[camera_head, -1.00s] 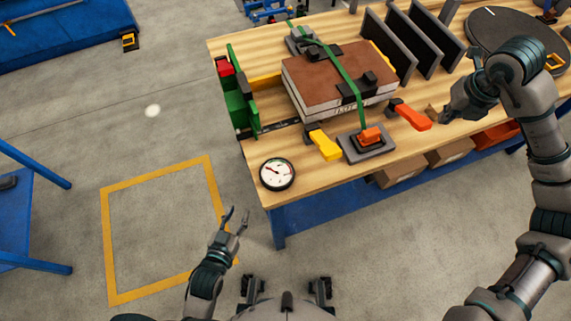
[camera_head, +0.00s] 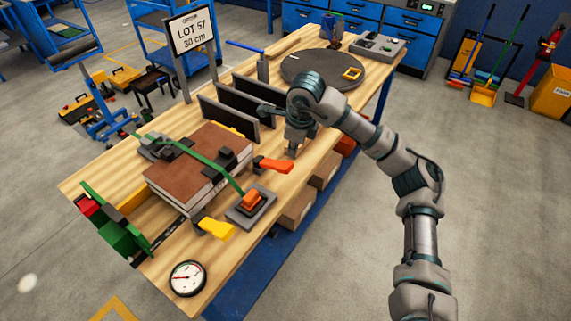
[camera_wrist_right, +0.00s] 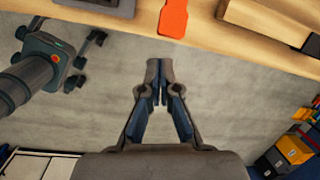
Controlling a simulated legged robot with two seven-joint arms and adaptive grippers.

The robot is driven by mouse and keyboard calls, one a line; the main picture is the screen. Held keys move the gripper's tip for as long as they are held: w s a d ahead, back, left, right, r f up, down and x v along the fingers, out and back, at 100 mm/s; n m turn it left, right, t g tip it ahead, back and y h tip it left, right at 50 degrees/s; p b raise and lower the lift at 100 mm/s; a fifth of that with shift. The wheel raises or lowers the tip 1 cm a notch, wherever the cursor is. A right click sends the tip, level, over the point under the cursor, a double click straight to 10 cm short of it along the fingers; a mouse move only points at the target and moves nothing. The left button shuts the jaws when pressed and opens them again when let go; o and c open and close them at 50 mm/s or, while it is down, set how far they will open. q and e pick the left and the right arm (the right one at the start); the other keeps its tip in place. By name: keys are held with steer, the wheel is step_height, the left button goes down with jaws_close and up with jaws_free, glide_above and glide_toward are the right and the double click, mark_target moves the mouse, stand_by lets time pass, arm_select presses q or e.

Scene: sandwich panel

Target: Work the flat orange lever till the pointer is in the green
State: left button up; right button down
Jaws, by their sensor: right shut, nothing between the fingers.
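The flat orange lever (camera_head: 275,165) lies at the right of a strapped brown panel stack (camera_head: 196,160) on the wooden bench. Its end also shows at the top of the right wrist view (camera_wrist_right: 174,17). My right gripper (camera_head: 292,152) is just right of the lever's free end. In the wrist view its fingers (camera_wrist_right: 160,66) are shut and empty, with a gap to the lever. A round gauge (camera_head: 187,279) lies at the bench's near corner; its pointer is too small to read surely. My left gripper is not in view.
A yellow lever (camera_head: 216,229) and a strap buckle with an orange tab (camera_head: 250,200) are near the front edge. Dark upright plates (camera_head: 238,112) and a round turntable (camera_head: 322,69) stand behind. Cardboard boxes (camera_head: 298,207) are below the bench.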

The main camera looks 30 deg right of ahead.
steer(key=w+n+p, duration=0.1)
steer(key=n+p, duration=0.2)
steer(key=n, duration=0.5)
steer(key=w+f+n+p, duration=0.1)
steer(key=n+p, duration=0.2)
steer(key=n, duration=0.6)
steer(key=w+n+g+p, duration=0.1)
steer(key=n+p, duration=0.1)
steer(key=n, duration=0.7)
steer(key=shift+w+d+f+p, duration=0.35)
steer(key=shift+w+p, duration=0.05)
steer(key=shift+f+n, duration=0.2)
steer(key=shift+n, duration=0.3)
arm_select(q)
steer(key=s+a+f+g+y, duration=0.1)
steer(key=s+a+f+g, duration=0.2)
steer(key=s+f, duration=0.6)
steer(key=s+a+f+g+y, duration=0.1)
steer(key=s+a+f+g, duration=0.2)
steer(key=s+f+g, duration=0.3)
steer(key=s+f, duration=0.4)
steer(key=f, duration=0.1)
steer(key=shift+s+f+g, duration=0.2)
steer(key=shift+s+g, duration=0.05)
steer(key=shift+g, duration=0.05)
